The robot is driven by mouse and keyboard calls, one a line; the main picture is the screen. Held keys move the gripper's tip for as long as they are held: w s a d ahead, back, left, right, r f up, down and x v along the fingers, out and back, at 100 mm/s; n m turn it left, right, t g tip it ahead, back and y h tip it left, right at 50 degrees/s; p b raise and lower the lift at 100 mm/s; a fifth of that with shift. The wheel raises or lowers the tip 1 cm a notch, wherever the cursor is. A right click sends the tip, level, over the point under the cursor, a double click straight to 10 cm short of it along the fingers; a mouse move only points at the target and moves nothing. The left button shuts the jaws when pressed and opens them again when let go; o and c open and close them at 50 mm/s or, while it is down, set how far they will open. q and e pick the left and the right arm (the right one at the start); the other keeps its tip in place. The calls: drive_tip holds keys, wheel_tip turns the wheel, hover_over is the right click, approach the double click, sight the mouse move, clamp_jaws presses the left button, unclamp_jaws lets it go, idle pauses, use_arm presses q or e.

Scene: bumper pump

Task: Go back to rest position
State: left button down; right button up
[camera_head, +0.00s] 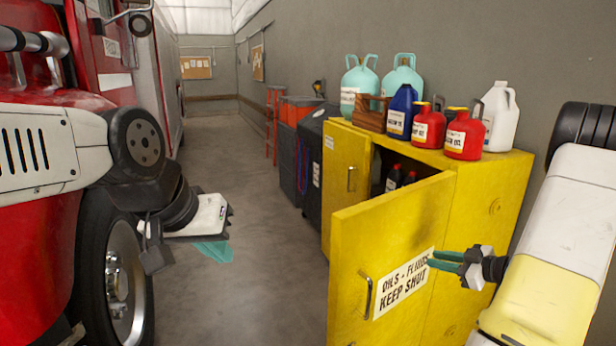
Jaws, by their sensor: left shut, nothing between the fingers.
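My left gripper (216,250) hangs low over the floor beside the red truck, its teal fingers shut with nothing between them. My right gripper (440,260) is in front of the yellow cabinet (490,220), close to the swung-out cabinet door (385,250). The door stands open, and dark bottles (400,178) show inside.
The red truck (60,200) with its front wheel (115,270) fills the left side. Jugs, including a red one (464,135), and a wooden crate (370,112) stand on the cabinet. A dark bin (312,150) stands behind it. The aisle floor (250,200) is clear.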

drive_tip(key=w+a+r+m+t+h, duration=0.1)
drive_tip(key=w+r+m+h, duration=0.15)
drive_tip(key=r+h, duration=0.45)
drive_tip(key=w+a+r+m+h, duration=0.1)
drive_tip(key=r+m+h, duration=0.15)
drive_tip(key=r, duration=0.85)
drive_tip(key=s+a+r+m+g+y, duration=0.1)
drive_tip(key=s+a+m+g, duration=0.1)
drive_tip(key=s+a, duration=0.7)
drive_tip(key=s+a+r+m+g+y, duration=0.1)
drive_tip(key=s+a+m+g+y, duration=0.1)
drive_tip(key=s+a, duration=0.8)
drive_tip(key=s+m+g, duration=0.1)
drive_tip(key=s+g, duration=0.1)
drive_tip(key=s, duration=0.6)
drive_tip(key=shift+s+a+r, duration=0.15)
drive_tip(key=shift+a, duration=0.1)
